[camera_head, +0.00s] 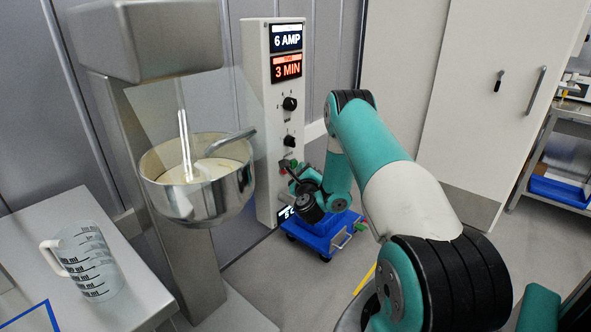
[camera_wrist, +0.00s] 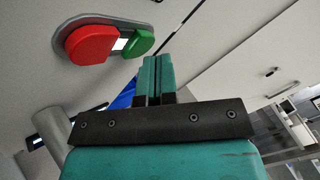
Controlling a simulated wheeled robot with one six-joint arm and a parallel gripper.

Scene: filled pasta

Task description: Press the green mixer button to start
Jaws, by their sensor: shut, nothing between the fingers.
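The green button (camera_wrist: 140,42) sits beside a larger red button (camera_wrist: 92,44) on one grey oval plate in the wrist view. In the head view the green button (camera_head: 294,163) is tiny, low on the white control panel (camera_head: 258,120). My gripper (camera_wrist: 157,58) is shut and empty. In the wrist view its fingertips appear just below and right of the green button; I cannot tell whether they touch it. In the head view my wrist is close in front of the panel's lower part and partly hides it. The mixer bowl (camera_head: 235,200) holds pale dough or batter.
The panel displays read 6 AMP (camera_head: 287,38) and 3 MIN (camera_head: 287,67), with black knobs below. A blue cart (camera_head: 325,238) stands on the floor behind my wrist. A measuring jug (camera_head: 92,262) stands on the left table. The floor to the right is partly clear.

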